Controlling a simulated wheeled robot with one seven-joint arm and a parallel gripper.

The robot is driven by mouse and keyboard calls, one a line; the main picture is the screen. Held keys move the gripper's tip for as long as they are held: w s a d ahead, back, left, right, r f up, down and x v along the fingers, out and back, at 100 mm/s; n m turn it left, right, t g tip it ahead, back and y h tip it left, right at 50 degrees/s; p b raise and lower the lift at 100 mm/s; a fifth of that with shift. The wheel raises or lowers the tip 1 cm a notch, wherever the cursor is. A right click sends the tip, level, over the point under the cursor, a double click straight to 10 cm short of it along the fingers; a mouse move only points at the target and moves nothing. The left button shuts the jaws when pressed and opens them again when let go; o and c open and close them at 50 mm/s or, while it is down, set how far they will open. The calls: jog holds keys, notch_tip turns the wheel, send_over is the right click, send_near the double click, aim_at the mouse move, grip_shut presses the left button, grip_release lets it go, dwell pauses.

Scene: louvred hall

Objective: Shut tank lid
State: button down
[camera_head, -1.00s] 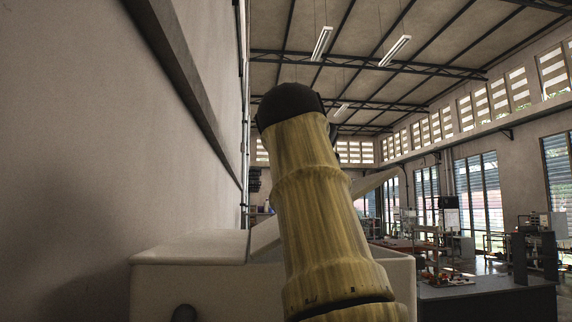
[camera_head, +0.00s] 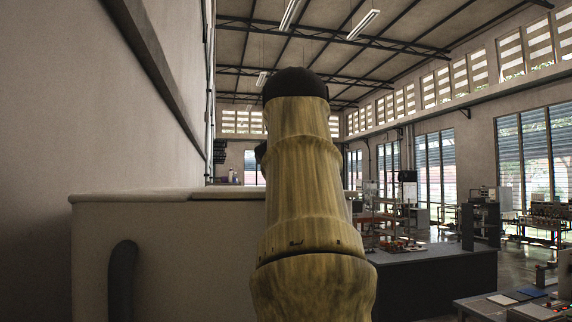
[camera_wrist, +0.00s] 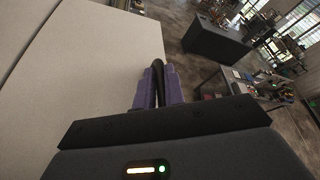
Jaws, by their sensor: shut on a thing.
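The tank (camera_head: 190,255) is a pale box along the wall in the head view. Its lid (camera_head: 230,195) shows as a flat edge at the top, level with the fixed part beside it as far as I can see; my arm hides the right part. In the wrist view the lid (camera_wrist: 95,95) is a broad pale panel with a seam at upper left. My gripper (camera_wrist: 158,88) has purple fingers shut on a black curved handle (camera_wrist: 158,68) by the lid's right edge. In the head view the gripper is hidden behind my arm.
A dark curved bar (camera_head: 122,280) is on the tank's front. A plain wall (camera_head: 60,130) stands close on the left. To the right are a dark workbench (camera_head: 440,285) with items on it and open floor. Another table (camera_head: 500,305) is at lower right.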

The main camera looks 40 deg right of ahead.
jog(key=shift+w+d+f, duration=0.1)
jog(key=shift+f, duration=0.35)
jog(key=c, duration=1.5)
grip_release()
jog(key=shift+d, duration=0.1)
jog(key=shift+r, duration=0.1)
jog(key=shift+a+r, duration=0.2)
